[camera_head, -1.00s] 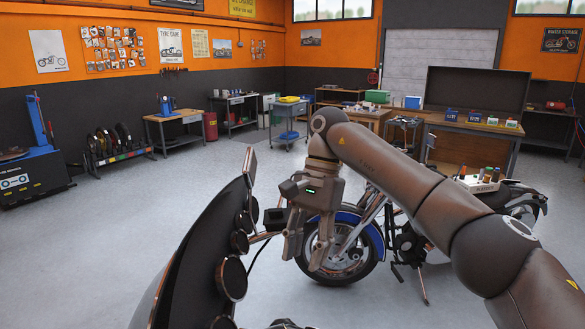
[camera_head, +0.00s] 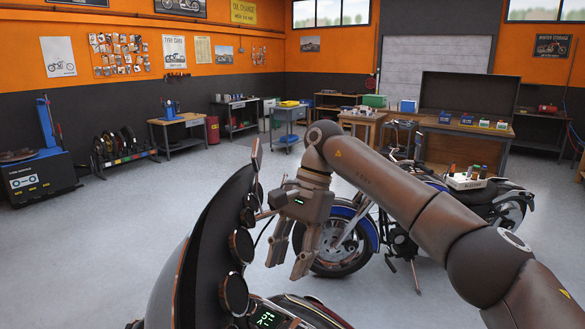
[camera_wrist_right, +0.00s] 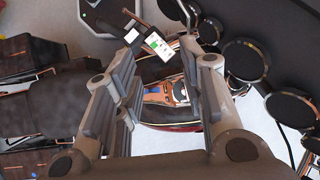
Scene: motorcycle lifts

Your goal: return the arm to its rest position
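My right arm reaches in from the right in the head view. Its right gripper (camera_head: 289,257) hangs with the fingers pointing down and apart, empty. In the right wrist view the two fingers (camera_wrist_right: 160,110) stand wide apart with nothing gripped between them. Below and behind them show a small lit display (camera_wrist_right: 158,46) and parts of the near motorcycle. My left arm and left gripper are not in view.
A near motorcycle with a dark windscreen (camera_head: 195,250) and round gauges (camera_head: 240,245) stands close at the gripper's left. A blue motorcycle (camera_head: 358,222) stands behind my right arm. A white tray with bottles (camera_head: 466,182) rests there. Open floor (camera_head: 200,185) lies beyond.

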